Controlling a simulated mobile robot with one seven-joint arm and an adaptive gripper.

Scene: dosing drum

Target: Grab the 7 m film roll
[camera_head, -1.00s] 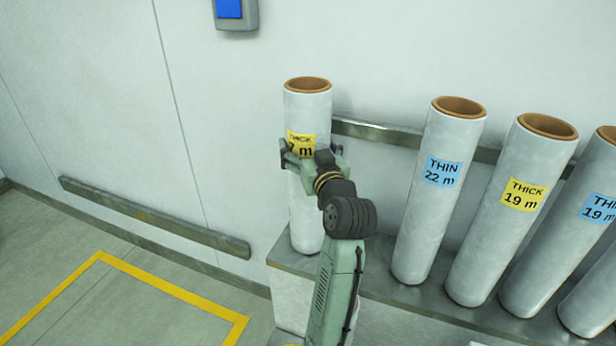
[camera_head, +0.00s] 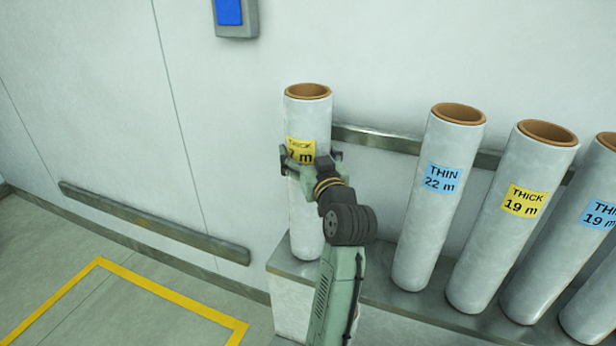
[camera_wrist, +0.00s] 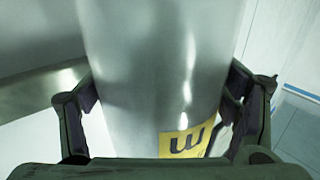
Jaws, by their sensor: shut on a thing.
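The film roll with a yellow "THICK 7 m" label (camera_head: 307,112) stands upright at the left end of the metal shelf (camera_head: 292,262). The first part of its label is partly covered by my gripper. My gripper (camera_head: 311,158) is shut on this roll around its middle, a finger on each side. In the wrist view the roll (camera_wrist: 155,70) fills the centre between the two fingers (camera_wrist: 165,105), with the "m" of its yellow label showing low down. Whether the roll's base touches the shelf is hard to tell.
To the right stand the "THIN 22 m" roll (camera_head: 437,215), the "THICK 19 m" roll (camera_head: 510,230) and further rolls at the edge. A metal rail (camera_head: 375,140) runs behind them. A blue-fronted box (camera_head: 235,15) is on the wall. The floor at left is clear.

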